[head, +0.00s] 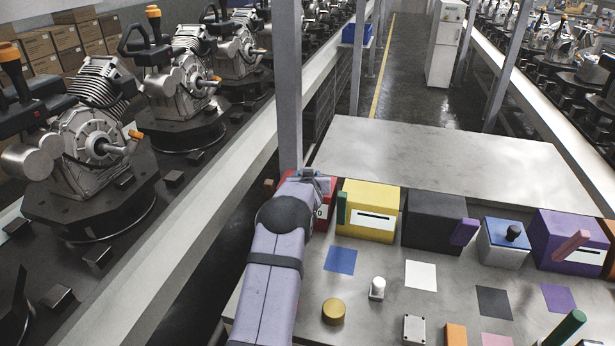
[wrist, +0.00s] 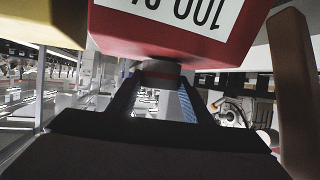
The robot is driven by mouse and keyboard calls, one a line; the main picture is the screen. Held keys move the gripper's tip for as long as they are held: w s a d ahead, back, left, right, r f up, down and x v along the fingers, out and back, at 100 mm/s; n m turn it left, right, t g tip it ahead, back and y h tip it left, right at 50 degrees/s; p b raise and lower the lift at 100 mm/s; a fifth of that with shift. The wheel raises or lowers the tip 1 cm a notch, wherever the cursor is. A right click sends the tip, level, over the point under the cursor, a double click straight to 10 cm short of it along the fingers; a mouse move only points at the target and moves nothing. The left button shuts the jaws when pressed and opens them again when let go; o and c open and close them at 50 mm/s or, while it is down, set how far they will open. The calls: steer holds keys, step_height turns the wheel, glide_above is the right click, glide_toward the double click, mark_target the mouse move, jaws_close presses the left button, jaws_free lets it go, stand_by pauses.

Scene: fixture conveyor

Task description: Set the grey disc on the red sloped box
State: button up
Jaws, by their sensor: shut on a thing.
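The red sloped box (head: 326,214) stands at the left end of the row of boxes in the head view, mostly hidden by my arm. In the wrist view the red box (wrist: 180,42) fills the top, with its white number label upside down. My gripper (head: 310,174) is at the top of the red box. I cannot tell whether the disc touches the box. The disc is hidden in the head view.
A yellow box (head: 368,198) with a green stick stands close right of the red box. Black (head: 432,222), blue-and-white (head: 505,243) and purple (head: 565,238) boxes follow. A gold disc (head: 334,312) and a white cylinder (head: 377,289) stand in front. A grey post (head: 289,80) rises behind my gripper.

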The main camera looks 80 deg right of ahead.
steer(key=shift+f, duration=0.2)
steer(key=o, duration=1.5)
steer(key=shift+f, duration=0.15)
steer(key=shift+b+v, duration=1.7)
steer(key=shift+v, duration=2)
